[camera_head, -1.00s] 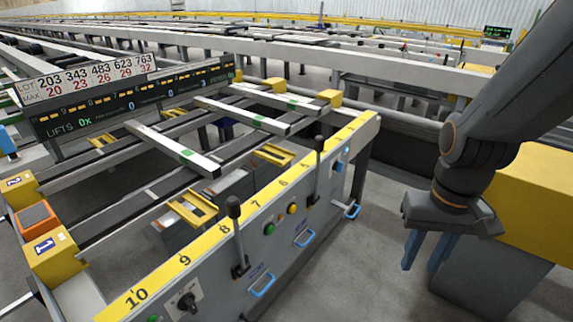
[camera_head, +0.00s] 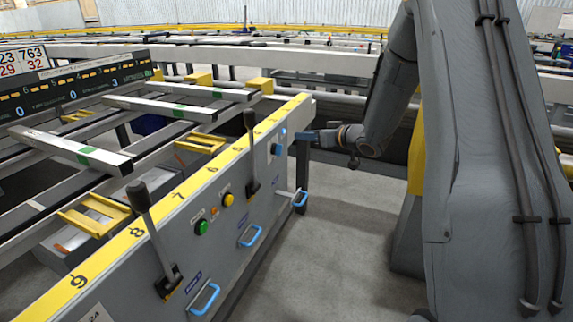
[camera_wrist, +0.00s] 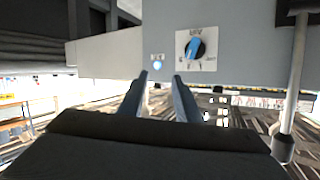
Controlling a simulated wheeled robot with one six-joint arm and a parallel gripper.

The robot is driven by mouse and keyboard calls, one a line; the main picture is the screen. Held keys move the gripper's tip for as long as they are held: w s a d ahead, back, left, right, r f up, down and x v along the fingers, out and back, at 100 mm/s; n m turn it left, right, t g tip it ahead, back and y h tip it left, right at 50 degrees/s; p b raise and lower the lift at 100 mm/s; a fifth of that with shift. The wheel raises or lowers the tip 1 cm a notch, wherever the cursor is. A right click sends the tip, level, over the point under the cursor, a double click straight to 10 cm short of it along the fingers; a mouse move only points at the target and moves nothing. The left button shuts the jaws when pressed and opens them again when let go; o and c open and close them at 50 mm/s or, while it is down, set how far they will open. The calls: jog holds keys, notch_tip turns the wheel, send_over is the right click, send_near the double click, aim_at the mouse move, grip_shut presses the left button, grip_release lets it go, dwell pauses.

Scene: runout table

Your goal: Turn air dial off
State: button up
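The air dial is likely the blue knob (camera_wrist: 194,50) on a white plate in the wrist view; its lettering is too small to read surely. The knob is tilted slightly off upright in that view. In the head view a small blue dial (camera_head: 277,149) shows near the far end of the grey control panel (camera_head: 228,178). My gripper (camera_head: 303,136) is level beside that end, pointing toward the panel. In the wrist view its fingers (camera_wrist: 160,76) are apart with nothing between them, short of the panel and below-left of the knob.
A small lit blue lamp (camera_wrist: 157,64) is near the knob. A black-knobbed lever (camera_head: 251,150) rises from the panel beside the dial; another lever (camera_head: 152,230) is nearer. Blue handles (camera_head: 251,235) stick out low on the panel. Open floor (camera_head: 325,230) lies to its right.

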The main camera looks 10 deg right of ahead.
aim_at(277, 150)
notch_tip(277, 150, down, 6)
jog(key=s+n+g+y+b, duration=0.2)
jog(key=n+y+b, duration=0.15)
jog(key=y, duration=0.45)
jog(key=b+x, duration=0.1)
jog(key=x, duration=0.6)
jog(key=shift+a, duration=0.5)
jog(key=shift+s+m, duration=0.15)
jog(key=shift+m, duration=0.1)
grip_shut()
